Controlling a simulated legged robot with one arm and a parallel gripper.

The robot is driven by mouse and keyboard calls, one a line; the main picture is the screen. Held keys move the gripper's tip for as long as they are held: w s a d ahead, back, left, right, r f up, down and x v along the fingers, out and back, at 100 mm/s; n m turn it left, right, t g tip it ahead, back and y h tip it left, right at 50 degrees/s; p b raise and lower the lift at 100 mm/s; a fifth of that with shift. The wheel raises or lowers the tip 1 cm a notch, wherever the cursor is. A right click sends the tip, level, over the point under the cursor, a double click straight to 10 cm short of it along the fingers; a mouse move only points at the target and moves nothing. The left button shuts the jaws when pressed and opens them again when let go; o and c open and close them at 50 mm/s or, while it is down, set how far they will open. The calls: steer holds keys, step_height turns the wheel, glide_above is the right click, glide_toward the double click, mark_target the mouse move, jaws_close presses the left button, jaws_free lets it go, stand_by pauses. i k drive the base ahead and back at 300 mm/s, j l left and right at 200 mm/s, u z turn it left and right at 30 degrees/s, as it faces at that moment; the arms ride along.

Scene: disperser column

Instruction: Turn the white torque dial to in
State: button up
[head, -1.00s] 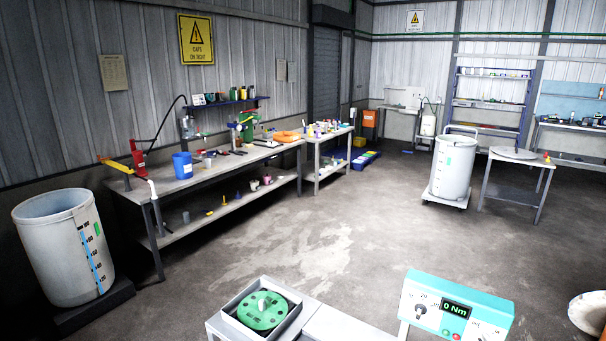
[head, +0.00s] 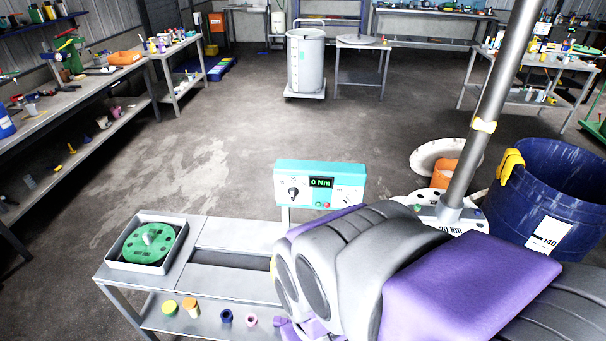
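A teal and white control panel (head: 320,186) stands upright at the back edge of a grey metal bench in the head view. Its small green display reads 0 Nm. A dark-looking dial (head: 293,191) is on its left side. A pale dial (head: 347,198) is on its right side, too small to read its setting. Red and green buttons are below the display. My gripper's fingers cannot be made out.
A green disc (head: 150,242) sits in a square tray (head: 112,258) on the bench's left. Small coloured parts lie on the lower shelf. A steel column (head: 492,110) rises from a pale round base (head: 425,204). A blue barrel (head: 560,185) stands at right.

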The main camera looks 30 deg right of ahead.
mark_target(347, 199)
steer(key=z, duration=1.05)
steer(key=k+z, duration=0.2)
steer(key=z, duration=0.2)
steer(key=k+z, duration=0.2)
steer(key=z, duration=0.15)
steer(key=k+z, duration=0.15)
steer(key=z, duration=0.25)
